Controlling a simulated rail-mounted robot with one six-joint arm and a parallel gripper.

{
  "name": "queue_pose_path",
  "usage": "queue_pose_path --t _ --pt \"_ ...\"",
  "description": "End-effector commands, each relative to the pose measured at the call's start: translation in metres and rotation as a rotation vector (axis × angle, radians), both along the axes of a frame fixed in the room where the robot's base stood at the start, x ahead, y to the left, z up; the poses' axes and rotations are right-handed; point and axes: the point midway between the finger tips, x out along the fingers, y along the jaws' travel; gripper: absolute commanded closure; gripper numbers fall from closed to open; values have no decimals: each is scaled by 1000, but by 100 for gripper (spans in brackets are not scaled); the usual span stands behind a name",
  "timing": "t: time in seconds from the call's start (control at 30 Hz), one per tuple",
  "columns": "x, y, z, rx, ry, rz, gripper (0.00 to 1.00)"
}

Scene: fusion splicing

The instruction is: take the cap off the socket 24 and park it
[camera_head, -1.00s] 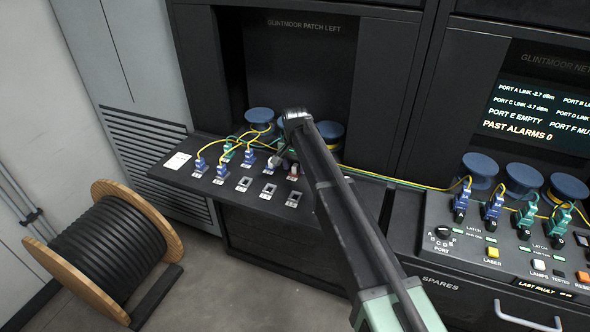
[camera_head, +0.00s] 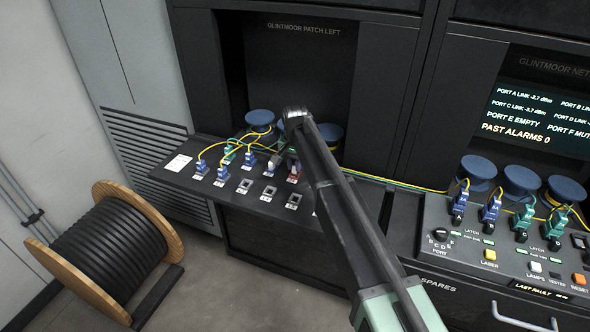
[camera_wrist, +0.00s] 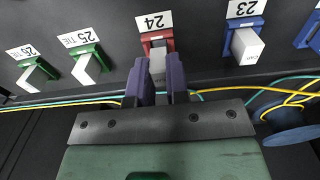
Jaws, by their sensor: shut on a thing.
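Socket 24 (camera_wrist: 157,43) is a red-framed port under a white label "24", which reads upside down in the wrist view. A pale grey cap (camera_wrist: 157,66) sits at its mouth, between the purple fingers of my gripper (camera_wrist: 157,82). My gripper is shut on this cap, one finger on each side. The cap still appears to be at the socket; how deep it sits I cannot tell. In the head view the red socket (camera_head: 294,177) shows just below my gripper (camera_head: 287,158), and my arm hides part of the area.
Socket 23 (camera_wrist: 243,28) beside it holds a white cap (camera_wrist: 246,46). Green sockets 25 (camera_wrist: 85,52) and 26 (camera_wrist: 37,68) are on the other side. Yellow and green fibres (camera_wrist: 285,97) run close by. Empty square ports (camera_head: 269,192) line the shelf front in the head view.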

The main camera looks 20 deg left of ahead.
Motion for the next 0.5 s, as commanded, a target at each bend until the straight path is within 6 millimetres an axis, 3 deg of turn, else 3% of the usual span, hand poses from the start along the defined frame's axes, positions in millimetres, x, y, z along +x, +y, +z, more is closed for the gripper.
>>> queue_pose_path --t 0.5 --pt "0 0 23 0 0 0 100"
